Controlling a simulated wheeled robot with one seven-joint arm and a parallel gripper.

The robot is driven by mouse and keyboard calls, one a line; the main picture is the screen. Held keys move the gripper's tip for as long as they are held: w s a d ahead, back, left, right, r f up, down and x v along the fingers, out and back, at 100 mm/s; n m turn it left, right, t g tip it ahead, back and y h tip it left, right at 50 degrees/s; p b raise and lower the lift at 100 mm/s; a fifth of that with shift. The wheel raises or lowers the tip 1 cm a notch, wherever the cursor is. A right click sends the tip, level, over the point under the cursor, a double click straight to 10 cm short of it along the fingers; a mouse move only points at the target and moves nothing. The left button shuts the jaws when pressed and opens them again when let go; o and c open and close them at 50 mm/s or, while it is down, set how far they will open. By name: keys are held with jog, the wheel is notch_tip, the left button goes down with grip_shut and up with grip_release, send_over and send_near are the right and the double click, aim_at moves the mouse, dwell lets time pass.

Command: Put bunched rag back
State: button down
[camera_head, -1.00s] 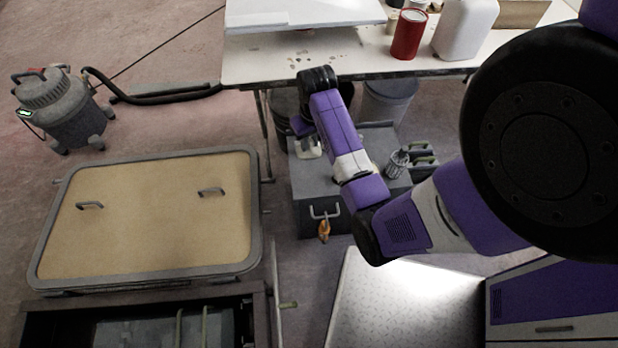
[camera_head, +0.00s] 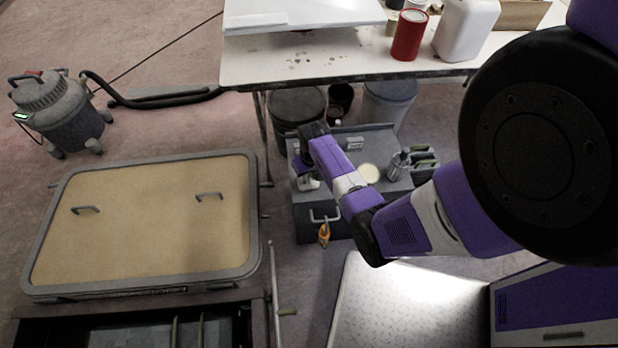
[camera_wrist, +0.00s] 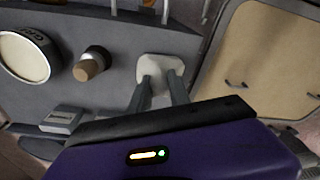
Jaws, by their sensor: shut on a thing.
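A pale, whitish bunched rag (camera_wrist: 160,66) is between the two grey fingers of my gripper (camera_wrist: 161,80) in the wrist view. The gripper is shut on it. The rag is at or just above the top of a grey chest (camera_wrist: 115,55); I cannot tell whether it touches. In the head view the rag (camera_head: 308,184) shows at the left part of the chest top (camera_head: 345,200), below my purple wrist, which hides most of the gripper.
The wrist view also shows a brown-ended cylinder (camera_wrist: 90,64). An orange padlock (camera_head: 324,234) hangs in front. Buckets (camera_head: 296,105) and a worktable (camera_head: 345,66) stand behind.

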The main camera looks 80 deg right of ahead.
jog(key=shift+f, duration=0.45)
jog(key=shift+f, duration=0.1)
jog(key=c, duration=1.2)
grip_release()
